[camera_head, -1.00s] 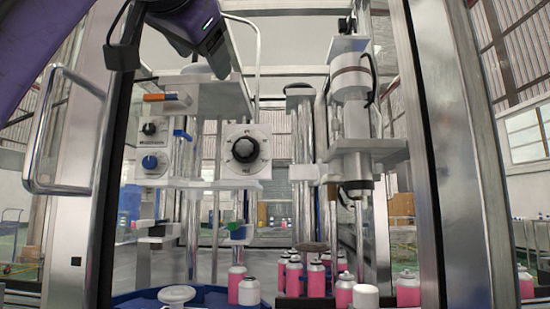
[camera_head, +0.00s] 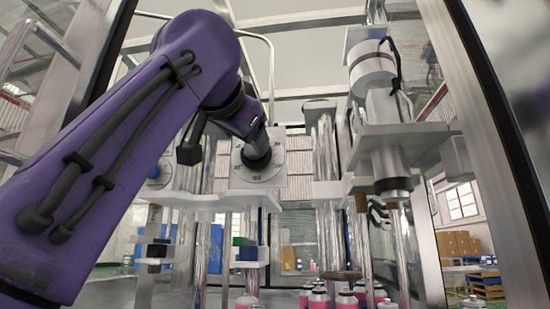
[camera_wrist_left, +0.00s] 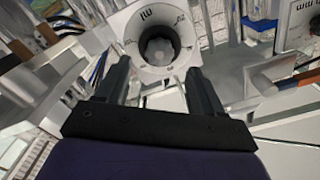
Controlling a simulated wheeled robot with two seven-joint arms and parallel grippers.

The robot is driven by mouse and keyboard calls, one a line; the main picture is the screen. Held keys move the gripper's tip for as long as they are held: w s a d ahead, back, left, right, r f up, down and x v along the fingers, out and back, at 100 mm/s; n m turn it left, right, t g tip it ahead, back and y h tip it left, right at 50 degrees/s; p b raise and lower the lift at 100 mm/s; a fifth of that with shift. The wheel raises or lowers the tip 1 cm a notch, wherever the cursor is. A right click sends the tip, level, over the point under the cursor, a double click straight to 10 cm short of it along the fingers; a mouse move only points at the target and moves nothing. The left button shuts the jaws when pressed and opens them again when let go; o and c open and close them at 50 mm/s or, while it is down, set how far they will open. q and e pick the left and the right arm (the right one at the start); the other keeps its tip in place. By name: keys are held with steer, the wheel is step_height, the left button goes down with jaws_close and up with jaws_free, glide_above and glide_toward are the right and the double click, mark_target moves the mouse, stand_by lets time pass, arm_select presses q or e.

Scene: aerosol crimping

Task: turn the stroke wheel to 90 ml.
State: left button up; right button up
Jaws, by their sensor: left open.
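The stroke wheel is a dark round knob (camera_head: 256,155) on a pale square dial plate (camera_head: 270,170), fixed to the machine in the middle of the head view. My left gripper (camera_head: 262,143) is in front of the wheel, and my purple left arm covers the left part of the view. In the left wrist view the knob (camera_wrist_left: 158,48) faces the gap between the two fingers (camera_wrist_left: 160,80). The fingers are apart, with the knob beyond their tips; I cannot tell whether they touch it. Dial markings show around the knob, but the setting is not readable. My right gripper is not in view.
A crimping head (camera_head: 388,150) on a column stands right of the wheel. Pink cans (camera_head: 318,298) stand below it. A shelf plate (camera_head: 215,201) lies just under the dial. Metal frame posts (camera_head: 490,150) bound the workspace.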

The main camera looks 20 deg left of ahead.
mark_target(253, 150)
arm_select(q)
steer(key=p+x, duration=0.1)
steer(key=x, duration=0.4)
steer(key=shift+w+p, duration=0.15)
steer(key=shift+p, duration=0.2)
steer(key=c, duration=1.1)
steer(key=shift+o, duration=0.2)
